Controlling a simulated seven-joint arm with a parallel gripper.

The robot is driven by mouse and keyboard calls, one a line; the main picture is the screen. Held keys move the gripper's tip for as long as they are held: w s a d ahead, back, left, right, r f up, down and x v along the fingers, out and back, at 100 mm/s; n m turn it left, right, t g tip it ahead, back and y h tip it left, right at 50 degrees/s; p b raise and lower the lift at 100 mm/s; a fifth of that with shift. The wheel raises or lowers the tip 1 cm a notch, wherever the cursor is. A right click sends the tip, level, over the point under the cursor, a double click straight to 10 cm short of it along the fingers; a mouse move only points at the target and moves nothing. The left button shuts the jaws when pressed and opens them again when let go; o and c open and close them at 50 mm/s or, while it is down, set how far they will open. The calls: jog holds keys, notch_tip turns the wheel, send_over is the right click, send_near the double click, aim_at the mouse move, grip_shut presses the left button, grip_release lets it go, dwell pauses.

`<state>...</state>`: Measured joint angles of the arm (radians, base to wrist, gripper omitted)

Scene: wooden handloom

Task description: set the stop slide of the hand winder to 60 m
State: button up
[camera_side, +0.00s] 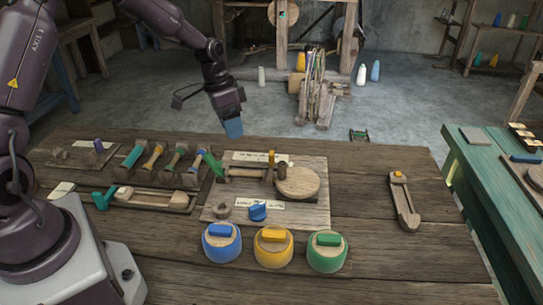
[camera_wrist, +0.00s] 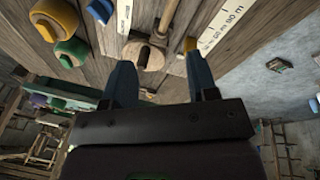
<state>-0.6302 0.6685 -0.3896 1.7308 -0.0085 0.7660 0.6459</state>
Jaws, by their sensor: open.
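The hand winder is a wooden board (camera_side: 318,213) on the table, with a round wooden disc (camera_side: 299,183) and a crank on it. A pale scale strip (camera_side: 245,156) runs along its far edge and also shows in the wrist view (camera_wrist: 222,25). A small yellow slide (camera_side: 271,157) sits at this scale; in the wrist view it (camera_wrist: 189,44) is by the strip's lower end. I cannot read its exact setting. My gripper (camera_side: 233,130) is open and empty above the far side of the board, apart from the slide. Its two blue fingers (camera_wrist: 161,78) frame the wrist view.
A blue knob (camera_side: 257,212) with a second pale strip is on the board's near side. Blue (camera_side: 221,244), yellow (camera_side: 273,248) and green (camera_side: 327,252) lidded pots stand in front. Colored spools (camera_side: 153,157) stand in a rack at left. A wooden tool (camera_side: 404,203) lies right.

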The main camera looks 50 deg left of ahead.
aim_at(270, 152)
jog(key=w+a+f+m+t, duration=0.25)
jog(key=w+m, duration=0.25)
jog(key=w, duration=0.3)
jog(key=shift+h, duration=0.3)
jog(key=x, duration=1.1)
jog(key=shift+s+d+f, duration=0.3)
jog(key=shift+d+f, duration=0.1)
jog(key=shift+d, duration=0.05)
